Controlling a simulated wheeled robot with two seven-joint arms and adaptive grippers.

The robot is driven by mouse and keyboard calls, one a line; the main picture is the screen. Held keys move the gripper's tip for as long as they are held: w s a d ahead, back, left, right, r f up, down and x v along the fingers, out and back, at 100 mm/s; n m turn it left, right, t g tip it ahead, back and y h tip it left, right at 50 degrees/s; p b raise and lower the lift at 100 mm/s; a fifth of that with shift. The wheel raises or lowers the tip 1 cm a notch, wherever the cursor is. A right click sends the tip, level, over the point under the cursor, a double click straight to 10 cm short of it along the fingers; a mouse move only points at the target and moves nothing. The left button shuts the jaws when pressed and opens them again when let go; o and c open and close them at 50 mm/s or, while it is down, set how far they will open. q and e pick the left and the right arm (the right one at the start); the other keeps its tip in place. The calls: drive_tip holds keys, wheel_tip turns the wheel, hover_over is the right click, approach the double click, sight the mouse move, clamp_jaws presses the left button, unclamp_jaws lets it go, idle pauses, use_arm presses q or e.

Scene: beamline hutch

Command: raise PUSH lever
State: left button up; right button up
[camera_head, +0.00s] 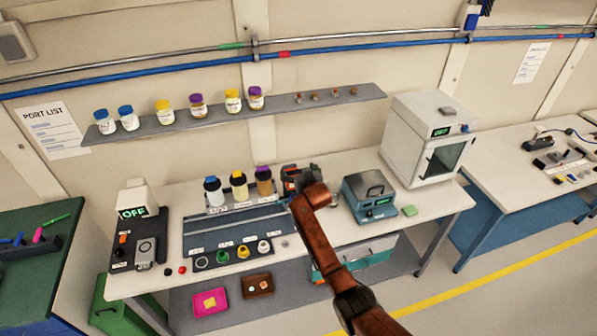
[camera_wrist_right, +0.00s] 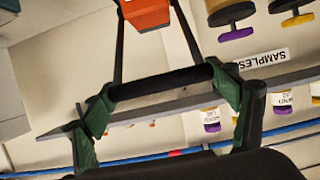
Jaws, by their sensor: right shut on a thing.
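My right gripper (camera_head: 300,192) is at the back of the white bench, at a red and black device (camera_head: 291,173) beside the capped bottles. In the right wrist view, the two green-padded fingers of my right gripper (camera_wrist_right: 165,97) are shut on the ends of a black crossbar, which looks like the handle of the PUSH lever (camera_wrist_right: 165,83). Two thin black side arms run from the bar toward an orange-red block (camera_wrist_right: 146,12). My wrist covers much of the device in the head view, and no PUSH label is readable. My left gripper is out of view.
A teal box with a handle (camera_head: 369,196) stands right of my right arm, with a white cabinet (camera_head: 428,138) behind. Three capped bottles (camera_head: 239,187) stand close on the left. A wall shelf (camera_head: 240,113) with jars runs above. The bench front right is fairly clear.

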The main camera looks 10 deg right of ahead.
drive_tip(key=shift+w+r, duration=0.1)
drive_tip(key=shift+r, duration=0.3)
drive_tip(key=o, duration=1.7)
drive_tip(key=shift+f, duration=0.2)
drive_tip(key=shift+f, duration=0.1)
drive_tip(key=shift+s, duration=0.2)
drive_tip(key=v, duration=1.1)
drive_tip(key=shift+s, duration=0.35)
